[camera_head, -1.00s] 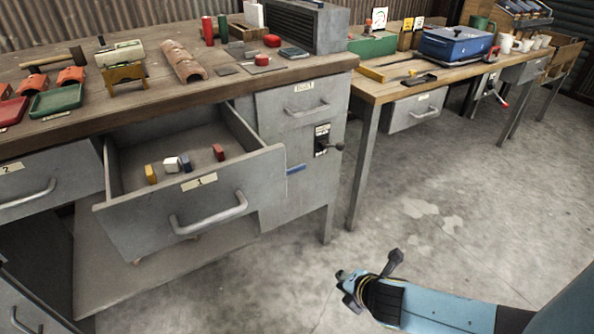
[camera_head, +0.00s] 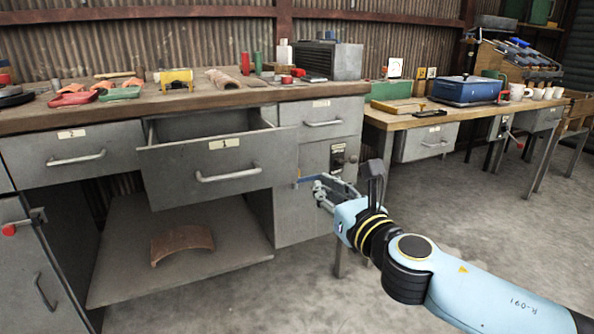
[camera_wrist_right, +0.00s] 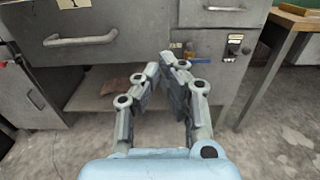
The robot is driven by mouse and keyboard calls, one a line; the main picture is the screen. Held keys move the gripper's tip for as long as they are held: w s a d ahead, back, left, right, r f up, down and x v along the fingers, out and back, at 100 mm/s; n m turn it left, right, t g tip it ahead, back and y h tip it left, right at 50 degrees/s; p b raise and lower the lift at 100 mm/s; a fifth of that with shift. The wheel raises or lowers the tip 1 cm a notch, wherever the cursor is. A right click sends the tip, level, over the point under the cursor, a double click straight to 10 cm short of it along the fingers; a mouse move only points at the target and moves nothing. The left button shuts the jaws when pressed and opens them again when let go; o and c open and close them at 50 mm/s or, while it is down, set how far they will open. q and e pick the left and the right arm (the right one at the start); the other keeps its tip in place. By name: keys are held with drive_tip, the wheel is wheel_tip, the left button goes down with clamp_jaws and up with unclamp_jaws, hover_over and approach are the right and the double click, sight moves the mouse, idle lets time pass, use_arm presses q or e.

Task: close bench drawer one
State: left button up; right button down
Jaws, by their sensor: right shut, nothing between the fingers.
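Bench drawer one (camera_head: 219,172) is a grey metal drawer with a bar handle (camera_head: 229,175) and a label reading 1. It stands pulled out from under the wooden bench top. In the right wrist view its front (camera_wrist_right: 110,38) and handle (camera_wrist_right: 80,40) show at the upper left. My right gripper (camera_head: 320,188) is shut and empty, in front of the bench and to the right of the drawer front, apart from it. In the right wrist view the fingers (camera_wrist_right: 168,62) converge below and right of the drawer. My left gripper is not in view.
Drawer two (camera_head: 75,155) is shut at the left. A cabinet front (camera_head: 322,165) with a latch stands right of drawer one. A curved tile (camera_head: 182,243) lies on the lower shelf (camera_head: 225,262). A second bench (camera_head: 470,115) is at the right. The floor in front is clear.

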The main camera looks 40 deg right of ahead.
sight(291, 158)
drive_tip(key=x, duration=1.2)
drive_tip(key=shift+w, duration=0.55)
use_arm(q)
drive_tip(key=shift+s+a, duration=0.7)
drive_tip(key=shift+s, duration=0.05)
use_arm(e)
drive_tip(key=shift+d, duration=0.1)
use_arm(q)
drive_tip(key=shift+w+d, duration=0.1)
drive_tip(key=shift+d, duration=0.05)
